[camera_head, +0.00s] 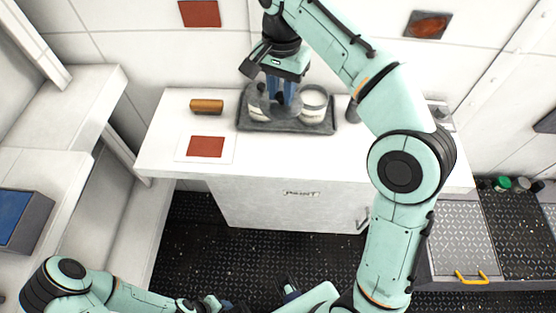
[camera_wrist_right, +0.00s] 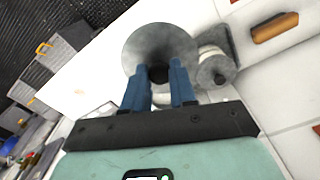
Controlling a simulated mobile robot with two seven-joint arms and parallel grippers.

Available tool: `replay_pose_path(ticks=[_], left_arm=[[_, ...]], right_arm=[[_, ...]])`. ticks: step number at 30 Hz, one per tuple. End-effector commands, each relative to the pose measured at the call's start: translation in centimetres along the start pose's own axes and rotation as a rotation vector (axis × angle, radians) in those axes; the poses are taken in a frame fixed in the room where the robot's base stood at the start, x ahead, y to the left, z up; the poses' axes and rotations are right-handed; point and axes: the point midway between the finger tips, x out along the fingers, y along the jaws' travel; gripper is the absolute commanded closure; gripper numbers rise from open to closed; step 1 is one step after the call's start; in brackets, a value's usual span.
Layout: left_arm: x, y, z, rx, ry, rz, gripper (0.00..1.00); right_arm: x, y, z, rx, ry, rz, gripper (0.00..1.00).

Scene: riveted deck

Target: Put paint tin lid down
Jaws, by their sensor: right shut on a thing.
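My right gripper (camera_head: 282,98) is over the dark grey tray (camera_head: 288,128) on the white counter. It is shut on the grey paint tin lid (camera_wrist_right: 150,38), a round disc that spreads out beyond the blue fingers in the right wrist view. The fingers partly hide the lid in the head view. A pale tin (camera_head: 313,106) stands at the right of the tray. Another tin (camera_head: 258,113) stands at its left, partly hidden behind the gripper and lid. I cannot tell whether the lid touches anything. My left gripper (camera_head: 226,304) is low at the bottom edge, mostly cut off.
A brown roller-like object (camera_head: 206,105) and a red swatch on a white sheet (camera_head: 205,147) lie left of the tray. A dark upright object (camera_head: 352,110) stands close to the tray's right. The counter's front (camera_head: 290,160) is clear.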

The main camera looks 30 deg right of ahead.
Motion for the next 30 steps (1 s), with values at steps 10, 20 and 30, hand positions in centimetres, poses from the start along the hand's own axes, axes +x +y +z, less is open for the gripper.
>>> replay_pose_path(ticks=[10, 20, 30], left_arm=[[3.3, -1.4, 0.7, -0.005, -0.015, -0.005, 0.57], [5.1, -2.1, 0.9, -0.007, -0.021, -0.007, 0.57], [5.9, -2.4, 0.9, -0.008, -0.024, -0.008, 0.57]], right_arm=[[7.7, 0.1, 0.1, -0.001, -0.003, 0.005, 1.0], [14.8, 0.1, 0.1, -0.001, -0.002, 0.002, 1.0], [18.7, 0.0, 0.1, -0.002, -0.001, 0.003, 1.0]])
